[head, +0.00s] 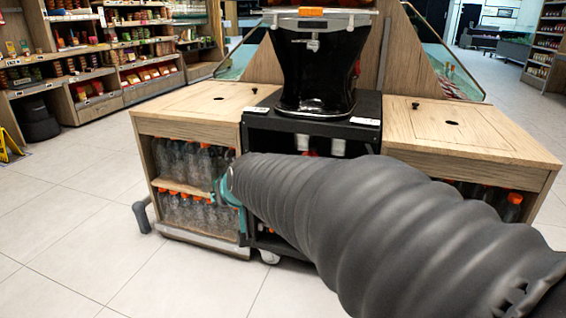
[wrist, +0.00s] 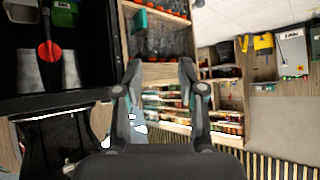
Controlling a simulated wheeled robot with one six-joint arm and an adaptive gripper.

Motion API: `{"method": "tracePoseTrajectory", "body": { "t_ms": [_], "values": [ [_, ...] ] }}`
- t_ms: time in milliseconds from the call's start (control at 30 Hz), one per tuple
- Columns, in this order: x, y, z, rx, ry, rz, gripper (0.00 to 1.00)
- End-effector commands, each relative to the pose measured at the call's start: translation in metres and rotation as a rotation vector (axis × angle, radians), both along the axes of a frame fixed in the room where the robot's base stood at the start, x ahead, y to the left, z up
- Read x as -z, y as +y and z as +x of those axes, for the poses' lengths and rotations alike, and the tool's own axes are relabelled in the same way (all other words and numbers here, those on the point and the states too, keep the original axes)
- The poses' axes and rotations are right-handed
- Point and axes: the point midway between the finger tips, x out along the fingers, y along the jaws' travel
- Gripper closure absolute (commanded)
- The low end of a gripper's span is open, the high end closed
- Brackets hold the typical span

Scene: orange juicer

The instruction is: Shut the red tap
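In the head view only a bit of red (head: 310,153) shows above my arm, and the rest is hidden. My gripper (wrist: 160,72) is open, with nothing between its fingers, and the tap is well to the left of them. In the head view my arm's dark sleeve hides most of the gripper; a teal part shows by the left cabinet.
The black juicer (head: 314,62) stands on a black cart between two wooden cabinets. The left cabinet (head: 198,112) holds several bottles with orange caps. The right cabinet (head: 455,130) is partly behind my arm. Clear tiled floor lies at the left.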

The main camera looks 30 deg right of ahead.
Motion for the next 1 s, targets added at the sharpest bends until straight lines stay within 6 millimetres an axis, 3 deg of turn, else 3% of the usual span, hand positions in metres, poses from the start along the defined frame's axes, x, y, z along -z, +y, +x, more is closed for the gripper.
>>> {"method": "tracePoseTrajectory", "body": {
  "t_ms": [33,200,400,500,633,800,1000],
  "values": [
    [0.009,-0.014,0.024,0.031,-0.033,-0.001,0.6],
    [0.021,-0.068,0.095,0.147,-0.175,-0.028,0.6],
    [0.049,-0.146,0.16,0.307,-0.328,-0.097,0.6],
    [0.069,-0.189,0.182,0.397,-0.393,-0.145,0.6],
    [0.099,-0.244,0.2,0.514,-0.468,-0.223,0.6],
    [0.134,-0.302,0.205,0.643,-0.535,-0.325,0.6],
    [0.155,-0.335,0.202,0.723,-0.571,-0.395,0.6]
  ]
}}
